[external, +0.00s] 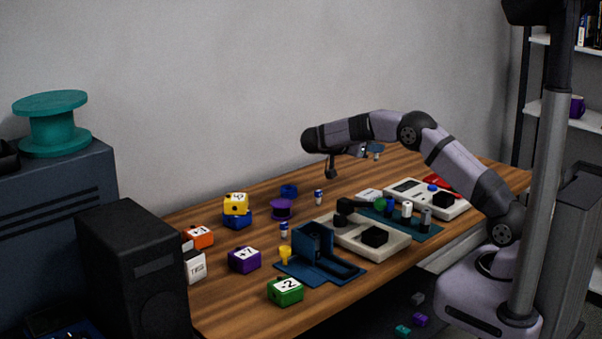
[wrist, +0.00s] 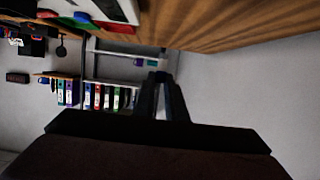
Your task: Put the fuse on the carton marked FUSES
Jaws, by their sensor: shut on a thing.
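My gripper (wrist: 162,78) shows in the wrist view with its dark fingers close together, pointing level toward the shelves. It is shut on a small dark bluish thing (wrist: 162,90), mostly hidden between the fingers; I cannot tell if it is the fuse. In the external view my arm is bent over the back of the table and partly hides the gripper. No FUSES marking is readable. A white box (external: 195,267) with unclear print stands at the table's left end. A small pale box (external: 368,196) lies mid-table, its print unreadable.
Small blue-and-white cylinders (external: 318,197) stand on the table (external: 215,310). Numbered cubes, including a green one (external: 285,291), lie at the left. A navy holder (external: 313,244) and beige instruments (external: 395,243) crowd the front. A wall runs behind.

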